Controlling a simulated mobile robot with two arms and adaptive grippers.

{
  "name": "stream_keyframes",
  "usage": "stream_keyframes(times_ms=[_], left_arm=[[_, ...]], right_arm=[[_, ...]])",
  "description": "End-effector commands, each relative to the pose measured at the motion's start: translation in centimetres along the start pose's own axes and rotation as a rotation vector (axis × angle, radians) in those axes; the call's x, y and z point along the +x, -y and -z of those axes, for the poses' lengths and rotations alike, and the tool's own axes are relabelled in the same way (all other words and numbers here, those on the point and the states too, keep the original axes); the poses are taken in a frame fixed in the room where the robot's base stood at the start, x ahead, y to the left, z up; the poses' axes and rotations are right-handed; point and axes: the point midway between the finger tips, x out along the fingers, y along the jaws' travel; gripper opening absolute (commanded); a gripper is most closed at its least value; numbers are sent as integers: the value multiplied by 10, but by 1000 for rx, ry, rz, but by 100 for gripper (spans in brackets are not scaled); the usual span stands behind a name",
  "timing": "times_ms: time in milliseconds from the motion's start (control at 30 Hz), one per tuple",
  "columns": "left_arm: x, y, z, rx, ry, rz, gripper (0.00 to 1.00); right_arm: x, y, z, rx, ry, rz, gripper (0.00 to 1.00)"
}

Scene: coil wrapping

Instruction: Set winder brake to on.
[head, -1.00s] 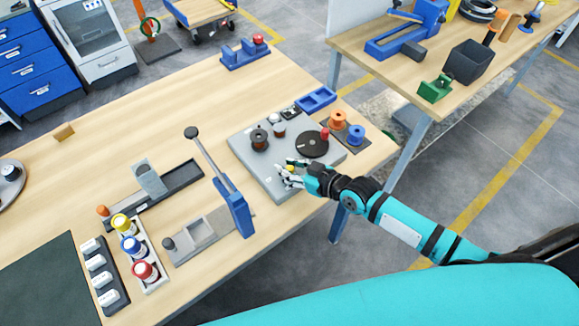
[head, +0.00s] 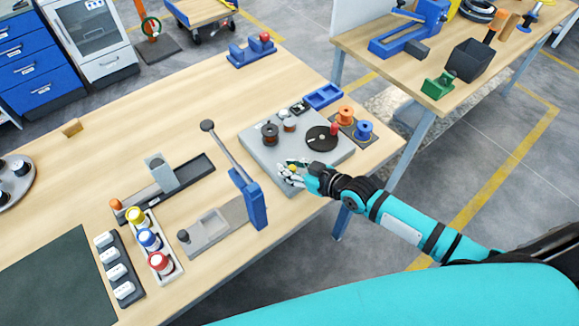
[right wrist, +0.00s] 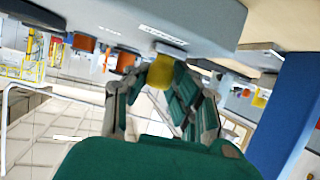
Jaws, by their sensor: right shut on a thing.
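The winder (head: 284,153) is a grey plate unit on the wooden table, with a black disc (head: 321,138) and small spools and knobs on top. My right gripper (head: 291,170) is at the winder's front edge, shut on a small yellow knob (head: 293,167). In the right wrist view the yellow knob (right wrist: 160,72) sits between the two fingers (right wrist: 158,84), next to the grey winder body (right wrist: 205,25) with a white label. I cannot read the label or tell the brake's setting. My left gripper is not in view.
Right of the winder is a dark mat with orange (head: 346,113) and blue (head: 364,130) spools. A blue tray (head: 323,96) lies behind. To the left stands a blue lever press (head: 250,197) with a long handle. A second table (head: 365,60) is at the right.

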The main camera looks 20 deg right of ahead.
Motion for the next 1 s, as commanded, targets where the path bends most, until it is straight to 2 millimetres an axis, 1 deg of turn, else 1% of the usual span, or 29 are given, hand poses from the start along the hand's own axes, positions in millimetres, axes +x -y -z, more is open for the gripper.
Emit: stream_keyframes(times_ms=[33,67,100,167,200,300,367,433,467,533,567,667,767,1000], left_arm=[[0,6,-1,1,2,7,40],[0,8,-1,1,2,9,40],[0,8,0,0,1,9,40],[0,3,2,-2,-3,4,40],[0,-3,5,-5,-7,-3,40],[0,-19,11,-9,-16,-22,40],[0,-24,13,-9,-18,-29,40],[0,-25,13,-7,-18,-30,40],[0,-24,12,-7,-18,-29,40],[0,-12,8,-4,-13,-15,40],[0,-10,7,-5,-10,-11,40],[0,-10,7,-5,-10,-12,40],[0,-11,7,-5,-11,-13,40],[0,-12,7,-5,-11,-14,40]], right_arm=[[1,10,3,6,-8,16,0],[1,11,3,6,-9,17,0],[1,11,3,7,-9,17,22],[1,11,3,7,-9,17,30],[1,10,3,7,-8,16,35],[1,10,3,7,-8,15,46],[1,9,3,7,-8,14,46],[1,9,3,7,-8,14,46],[1,9,3,7,-8,13,46],[1,8,2,7,-7,13,46],[0,8,2,7,-7,13,46],[-8,8,1,7,-5,13,46],[-23,8,1,5,-4,13,46],[-75,10,0,4,-2,14,46]])
